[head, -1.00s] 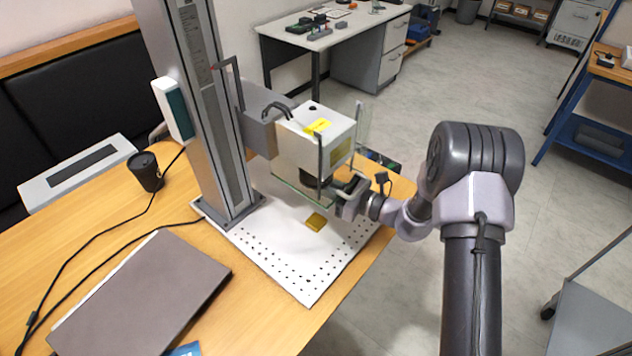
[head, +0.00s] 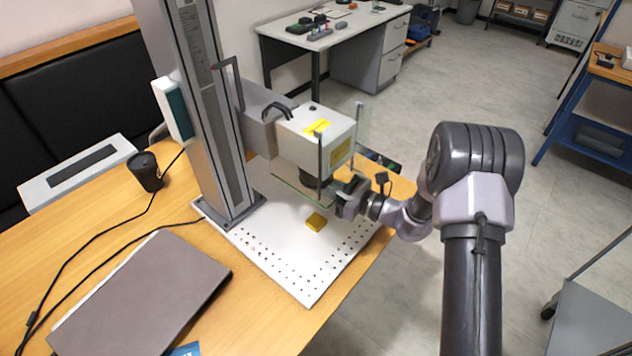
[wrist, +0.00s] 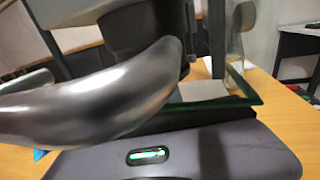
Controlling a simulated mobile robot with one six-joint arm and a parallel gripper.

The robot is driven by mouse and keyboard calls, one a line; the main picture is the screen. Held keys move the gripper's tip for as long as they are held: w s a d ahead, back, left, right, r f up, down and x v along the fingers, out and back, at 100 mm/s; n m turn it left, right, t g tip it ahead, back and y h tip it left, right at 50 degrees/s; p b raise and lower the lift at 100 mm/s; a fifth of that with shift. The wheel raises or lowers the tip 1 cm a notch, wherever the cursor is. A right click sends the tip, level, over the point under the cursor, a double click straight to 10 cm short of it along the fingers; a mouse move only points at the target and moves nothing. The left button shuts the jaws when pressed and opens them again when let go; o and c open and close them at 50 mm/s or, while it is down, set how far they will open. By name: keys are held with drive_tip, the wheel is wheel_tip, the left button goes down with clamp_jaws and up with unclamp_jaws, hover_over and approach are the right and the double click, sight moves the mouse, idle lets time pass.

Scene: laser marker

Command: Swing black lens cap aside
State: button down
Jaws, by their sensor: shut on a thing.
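The white laser head (head: 308,140) hangs from a grey column over a white perforated plate. My gripper (head: 346,200) is at the right underside of the head, beside the glass guard. It is shut on the black lens cap (head: 352,184), which is mostly hidden by the fingers and guard. In the wrist view, a shiny curved finger (wrist: 90,105) fills the left side. Behind it is the black lens barrel (wrist: 145,28). The exact contact between fingers and cap is hidden.
Clear glass guard panels (head: 300,190) surround the area under the head. A yellow block (head: 316,221) lies on the perforated plate (head: 300,270). A closed laptop (head: 140,295) and black cup (head: 146,171) are at left.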

drive_tip(key=shift+a, duration=0.1)
idle(0.4)
drive_tip(key=shift+a, duration=0.35)
drive_tip(key=c, duration=1.5)
unclamp_jaws()
drive_tip(key=shift+o, duration=0.2)
drive_tip(key=shift+d, duration=0.1)
drive_tip(key=p+v, duration=0.4)
drive_tip(key=v, duration=1.3)
drive_tip(key=shift+d, duration=0.15)
